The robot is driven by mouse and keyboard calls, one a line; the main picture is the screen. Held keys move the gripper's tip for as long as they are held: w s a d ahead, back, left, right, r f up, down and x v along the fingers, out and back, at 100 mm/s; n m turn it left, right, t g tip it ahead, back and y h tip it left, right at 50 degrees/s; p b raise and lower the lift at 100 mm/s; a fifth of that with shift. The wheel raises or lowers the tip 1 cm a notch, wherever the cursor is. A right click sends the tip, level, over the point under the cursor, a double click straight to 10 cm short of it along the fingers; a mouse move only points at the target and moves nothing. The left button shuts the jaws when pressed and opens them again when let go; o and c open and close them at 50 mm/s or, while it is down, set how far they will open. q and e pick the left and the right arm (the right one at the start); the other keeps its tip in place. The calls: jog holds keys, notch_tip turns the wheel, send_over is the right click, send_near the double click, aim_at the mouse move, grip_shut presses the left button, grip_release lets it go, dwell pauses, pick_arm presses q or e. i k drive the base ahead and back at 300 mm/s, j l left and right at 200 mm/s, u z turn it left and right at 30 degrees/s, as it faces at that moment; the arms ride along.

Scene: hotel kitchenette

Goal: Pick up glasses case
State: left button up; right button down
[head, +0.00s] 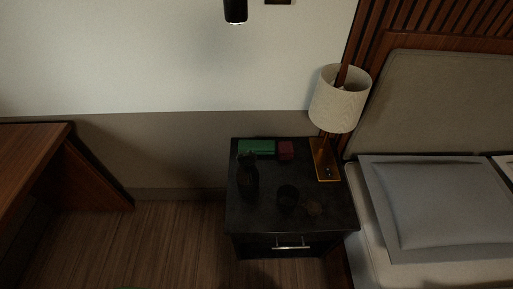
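A dark nightstand (265,217) stands beside the bed, with several small things on its top. A flat green oblong thing (257,147) lies near its back edge; it may be the glasses case, but I cannot tell for sure. A small dark red box-like thing (286,150) lies just to its right. A dark bottle-like thing (248,180), a dark cup-like thing (287,196) and a small brownish thing (313,207) are nearer the front. Neither of my grippers is in view.
The bed with a grey pillow (445,205) is at the right. A wooden desk (32,160) is at the left, with clear floor (165,240) between.

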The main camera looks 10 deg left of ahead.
aim_at(261, 146)
jog(key=j+z, duration=0.35)
jog(key=k+j+z, duration=0.1)
jog(key=j+z, duration=0.2)
jog(key=j, duration=0.2)
jog(key=i+j+z, duration=0.15)
jog(key=j+z, duration=0.15)
jog(key=i+j+z, duration=0.25)
jog(key=j, duration=0.2)
jog(key=j+z, duration=0.6)
jog(key=j, duration=0.25)
